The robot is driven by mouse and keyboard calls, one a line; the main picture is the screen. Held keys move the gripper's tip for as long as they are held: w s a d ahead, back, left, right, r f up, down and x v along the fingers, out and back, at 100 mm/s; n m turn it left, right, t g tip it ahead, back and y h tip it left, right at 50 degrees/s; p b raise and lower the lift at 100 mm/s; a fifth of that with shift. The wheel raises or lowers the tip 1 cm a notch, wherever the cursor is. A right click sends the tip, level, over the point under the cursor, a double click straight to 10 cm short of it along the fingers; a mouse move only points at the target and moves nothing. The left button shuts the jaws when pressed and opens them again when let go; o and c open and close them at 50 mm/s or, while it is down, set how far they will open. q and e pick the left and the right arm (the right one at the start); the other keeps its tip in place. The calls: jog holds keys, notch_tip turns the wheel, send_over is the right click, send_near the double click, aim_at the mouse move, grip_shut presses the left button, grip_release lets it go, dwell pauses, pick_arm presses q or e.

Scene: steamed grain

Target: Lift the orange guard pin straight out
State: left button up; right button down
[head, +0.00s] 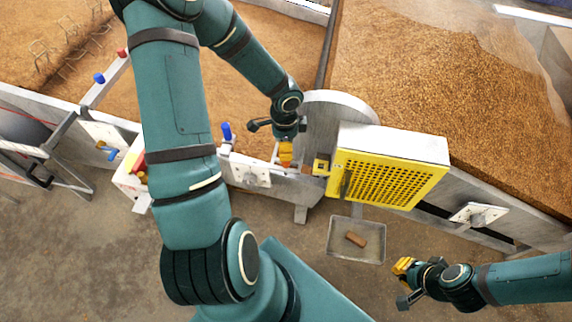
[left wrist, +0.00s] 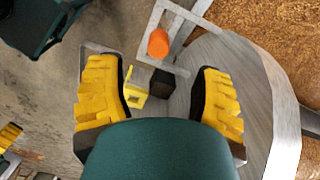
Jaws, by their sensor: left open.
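The orange guard pin (left wrist: 158,43) shows in the left wrist view, its round end toward the camera, inside a grey square bracket (left wrist: 184,14). My left gripper (left wrist: 158,98) is open, with its two yellow fingers wide apart. In the head view my left gripper (head: 285,158) points down beside the grey disc, and I cannot make out the pin there. My right gripper (head: 400,267) is low on the right, away from the machine; its finger gap does not show clearly.
A yellow perforated guard (head: 388,180) and grey disc (head: 345,105) stand right of my left gripper. A small yellow block (left wrist: 135,88) and a dark block (left wrist: 162,83) sit near the pin. A tray (head: 340,250) holding a brown piece is below. Grain beds lie behind.

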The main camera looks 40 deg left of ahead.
aim_at(286, 167)
pick_arm(q)
notch_tip(286, 167, down, 8)
jog(key=b, duration=0.2)
jog(key=shift+d+b, duration=0.1)
jog(key=shift+b, duration=0.2)
grip_shut()
